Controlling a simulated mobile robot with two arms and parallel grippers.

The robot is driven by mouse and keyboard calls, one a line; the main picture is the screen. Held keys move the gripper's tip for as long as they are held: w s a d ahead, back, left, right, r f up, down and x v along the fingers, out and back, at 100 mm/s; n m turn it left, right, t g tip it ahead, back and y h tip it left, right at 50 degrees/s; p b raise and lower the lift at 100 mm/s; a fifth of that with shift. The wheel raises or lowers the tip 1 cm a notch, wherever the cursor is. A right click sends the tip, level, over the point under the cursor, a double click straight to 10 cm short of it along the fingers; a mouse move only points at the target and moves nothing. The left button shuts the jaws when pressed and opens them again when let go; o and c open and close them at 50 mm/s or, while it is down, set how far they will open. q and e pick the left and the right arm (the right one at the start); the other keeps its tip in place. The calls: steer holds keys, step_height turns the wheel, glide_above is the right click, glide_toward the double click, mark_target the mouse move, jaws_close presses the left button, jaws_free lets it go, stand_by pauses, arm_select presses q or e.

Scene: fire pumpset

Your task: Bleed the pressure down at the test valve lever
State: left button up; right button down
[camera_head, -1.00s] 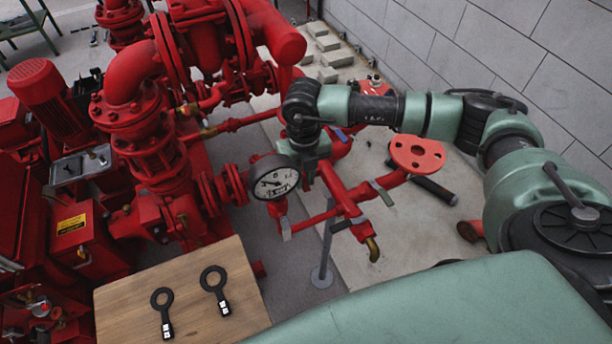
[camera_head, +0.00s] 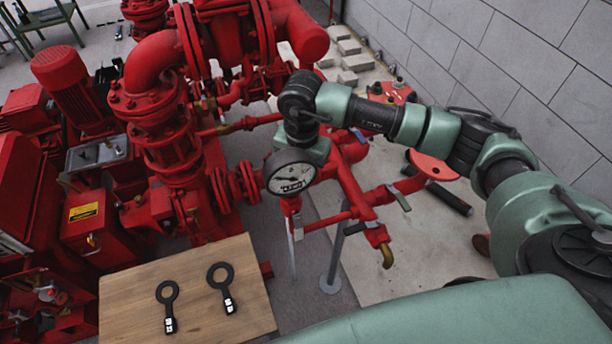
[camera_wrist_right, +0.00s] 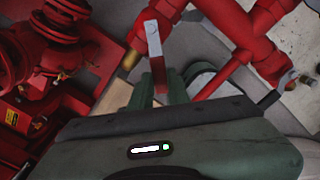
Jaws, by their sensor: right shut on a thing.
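A valve lever with a grey flat end (camera_wrist_right: 152,40) and a red part lies between the fingers of my right gripper (camera_wrist_right: 160,84) in the right wrist view. The gripper is shut on it. A brass fitting (camera_wrist_right: 131,60) sits just left of the lever. In the head view, my green right gripper body (camera_head: 317,151) is just behind the round pressure gauge (camera_head: 290,172), and its fingertips are hidden. The gauge needle is too small to read surely. My left gripper is not in view.
Red pipework (camera_head: 345,185) with a brass outlet (camera_head: 387,256) runs right of the gauge. A wooden board (camera_head: 190,275) with two black ring tools is at the front left. A grey wall (camera_head: 500,70) bounds the right.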

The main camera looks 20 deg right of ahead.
steer(key=shift+w+r, duration=0.1)
steer(key=shift+w, duration=0.05)
stand_by(0.3)
steer(key=c, duration=1.3)
jaws_free()
steer(key=shift+c, duration=0.2)
step_height(320, 180, up, 8)
steer(key=b, duration=0.1)
